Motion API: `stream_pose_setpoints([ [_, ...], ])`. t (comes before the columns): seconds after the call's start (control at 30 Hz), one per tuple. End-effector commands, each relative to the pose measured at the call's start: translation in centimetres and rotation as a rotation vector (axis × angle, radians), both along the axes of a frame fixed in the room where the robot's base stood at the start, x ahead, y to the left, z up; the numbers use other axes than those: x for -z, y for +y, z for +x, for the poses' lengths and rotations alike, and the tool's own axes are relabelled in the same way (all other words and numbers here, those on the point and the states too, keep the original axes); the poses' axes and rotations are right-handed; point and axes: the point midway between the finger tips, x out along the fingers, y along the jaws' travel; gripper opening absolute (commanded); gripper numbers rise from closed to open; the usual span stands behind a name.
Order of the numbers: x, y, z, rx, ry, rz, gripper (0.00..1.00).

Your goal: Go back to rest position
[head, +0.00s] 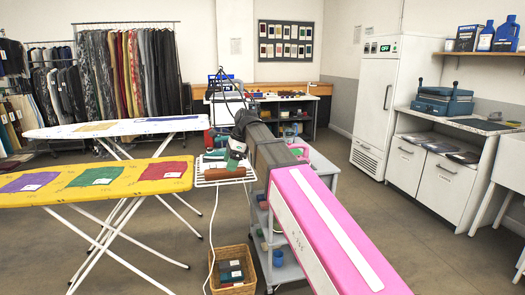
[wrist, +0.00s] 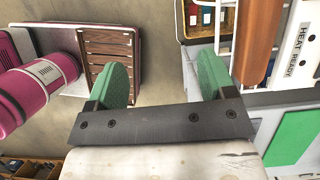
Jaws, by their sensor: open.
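My gripper (head: 237,153) is at the far end of my pink and grey arm in the head view, above the white wire rack (head: 222,181). In the wrist view my gripper (wrist: 164,82) has its two green finger pads wide apart. Only bare floor shows between them, and nothing is held. A brown roll (head: 214,174) lies on the rack in the head view. A brown rounded piece, perhaps the same roll, shows right of the fingers in the wrist view (wrist: 259,40).
Ironing boards, yellow (head: 60,189) and white (head: 70,129), stand at left. A wicker basket (head: 232,288) and grey cart (head: 288,268) are low near my arm. A white fridge (head: 384,110) and counter (head: 440,160) line the right. Open floor (head: 385,220) lies between.

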Motion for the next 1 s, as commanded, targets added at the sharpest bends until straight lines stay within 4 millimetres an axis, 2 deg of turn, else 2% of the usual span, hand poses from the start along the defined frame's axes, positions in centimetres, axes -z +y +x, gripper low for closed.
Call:
stream_pose_setpoints([
  [0.27, 3.1, -2.2, 0.2, -0.063, -0.041, -0.015, 0.76],
  [0.57, 8.6, -6.3, 0.1, -0.193, -0.114, -0.048, 0.76],
  [0.77, 14.9, -11.5, -1.0, -0.363, -0.187, -0.095, 0.76],
  [1.0, 22.9, -18.7, -3.7, -0.640, -0.269, -0.167, 0.76],
])
